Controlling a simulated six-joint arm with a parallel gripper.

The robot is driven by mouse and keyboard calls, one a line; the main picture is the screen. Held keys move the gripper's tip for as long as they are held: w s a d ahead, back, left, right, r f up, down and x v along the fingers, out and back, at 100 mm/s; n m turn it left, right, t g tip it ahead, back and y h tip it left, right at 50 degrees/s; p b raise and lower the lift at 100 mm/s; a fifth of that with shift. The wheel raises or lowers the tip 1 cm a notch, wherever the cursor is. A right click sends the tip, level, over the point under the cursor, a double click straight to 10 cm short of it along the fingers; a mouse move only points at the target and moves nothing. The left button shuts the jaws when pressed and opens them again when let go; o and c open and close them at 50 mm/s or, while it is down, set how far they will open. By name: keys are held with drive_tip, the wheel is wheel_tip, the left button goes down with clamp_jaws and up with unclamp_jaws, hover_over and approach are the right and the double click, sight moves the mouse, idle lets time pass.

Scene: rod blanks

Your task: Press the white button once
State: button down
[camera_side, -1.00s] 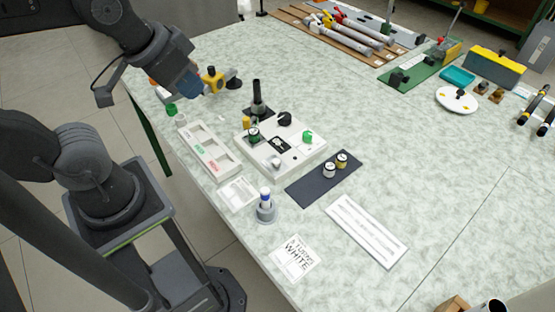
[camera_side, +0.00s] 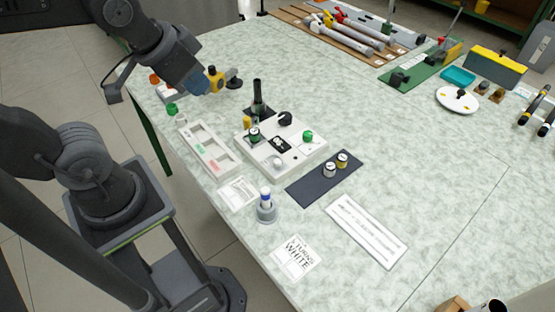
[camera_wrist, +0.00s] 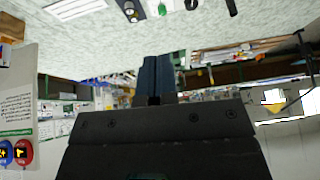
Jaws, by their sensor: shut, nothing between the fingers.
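The white button (camera_side: 277,162) appears to be the pale round knob at the front corner of a white control panel (camera_side: 306,155) in the side view. My gripper (camera_side: 203,90), with blue fingers, hangs above the table to the upper left of the panel, well apart from the button. In the wrist view its two blue fingers (camera_wrist: 158,78) are together with nothing between them. I cannot make out the white button in the wrist view.
The panel also carries a green button (camera_side: 307,136), a black knob (camera_side: 285,118) and other fittings. A dark bottle (camera_side: 258,98) stands behind it. A white tray (camera_side: 208,150) lies to its left, a dark mat (camera_side: 310,188) with two jars in front.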

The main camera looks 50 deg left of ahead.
drive_tip(key=w+a+f+m+t+y, duration=0.1)
drive_tip(key=w+a+f+m, duration=0.15)
drive_tip(key=w, duration=0.45)
drive_tip(key=m+t+h, duration=0.2)
drive_tip(key=m+h, duration=0.3)
drive_tip(key=m, duration=0.6)
hover_over(277, 162)
wheel_tip(277, 162, down, 16)
drive_tip(key=shift+s+r, duration=0.1)
drive_tip(key=shift+r, duration=0.1)
drive_tip(key=shift+f, duration=4.4)
drive_tip(key=shift+f, duration=0.2)
drive_tip(key=shift+f, duration=0.2)
